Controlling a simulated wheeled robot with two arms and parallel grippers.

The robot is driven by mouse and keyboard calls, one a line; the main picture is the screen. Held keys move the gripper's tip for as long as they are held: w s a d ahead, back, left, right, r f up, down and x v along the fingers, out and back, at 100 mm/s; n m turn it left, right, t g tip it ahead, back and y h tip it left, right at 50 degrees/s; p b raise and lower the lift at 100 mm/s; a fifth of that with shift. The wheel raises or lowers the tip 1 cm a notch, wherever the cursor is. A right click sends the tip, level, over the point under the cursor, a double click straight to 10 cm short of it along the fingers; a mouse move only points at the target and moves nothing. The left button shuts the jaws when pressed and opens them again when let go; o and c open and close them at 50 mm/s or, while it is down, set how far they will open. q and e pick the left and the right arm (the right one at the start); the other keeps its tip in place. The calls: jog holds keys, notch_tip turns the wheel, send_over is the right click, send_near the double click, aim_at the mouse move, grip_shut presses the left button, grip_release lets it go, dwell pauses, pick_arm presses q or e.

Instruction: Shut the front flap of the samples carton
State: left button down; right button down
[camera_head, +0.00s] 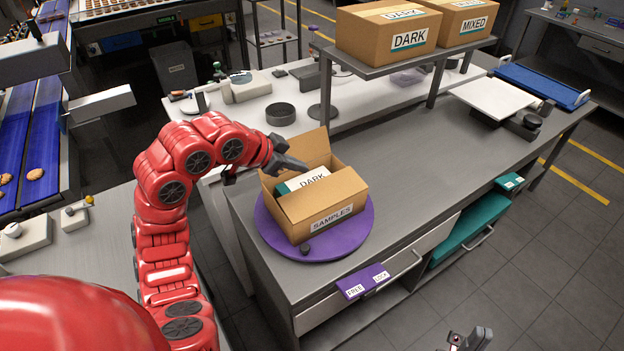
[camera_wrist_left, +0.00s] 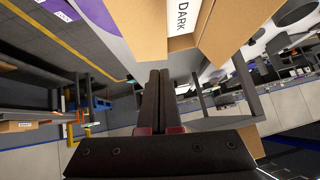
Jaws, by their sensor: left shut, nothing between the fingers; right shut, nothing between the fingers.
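The brown samples carton (camera_head: 299,227) stands open on a purple turntable (camera_head: 268,240), its labelled face toward the near right. A white and teal box marked DARK (camera_head: 309,179) sits inside; its label also shows in the left wrist view (camera_wrist_left: 182,16). One flap (camera_head: 311,147) stands up at the far side. A brown panel (camera_head: 328,193) stands along the near side above the label; I cannot tell how far it is folded. My left gripper (camera_head: 302,166) is shut and empty at the carton's far top, its fingers also in the wrist view (camera_wrist_left: 159,76). My right gripper (camera_head: 470,341) is shut, empty, at the bottom edge.
A dark knob (camera_head: 305,249) sits on the turntable's near rim. A purple FREE/LOCK plate (camera_head: 363,282) is on the bench front. A shelf (camera_head: 400,62) with DARK and MIXED cartons stands behind.

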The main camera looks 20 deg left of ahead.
aim_at(317, 186)
pick_arm(q)
jog(key=p+x, duration=0.1)
jog(key=x, duration=0.4)
jog(key=shift+w+d+f+p, duration=0.25)
jog(key=shift+p, duration=0.05)
jog(key=f, duration=0.1)
jog(key=f+p, duration=0.1)
jog(key=f, duration=0.1)
jog(key=shift+w+a+f, duration=0.1)
jog(key=shift+w+f, duration=0.1)
jog(key=shift+w, duration=0.2)
jog(key=shift+a+f, duration=0.1)
jog(key=shift+f, duration=0.5)
jog(key=shift+w, duration=0.1)
jog(key=shift+w+a+f+h+b, duration=0.1)
jog(key=shift+a+f+h+b, duration=0.15)
jog(key=shift+f+b, duration=0.35)
jog(key=shift+d, duration=0.1)
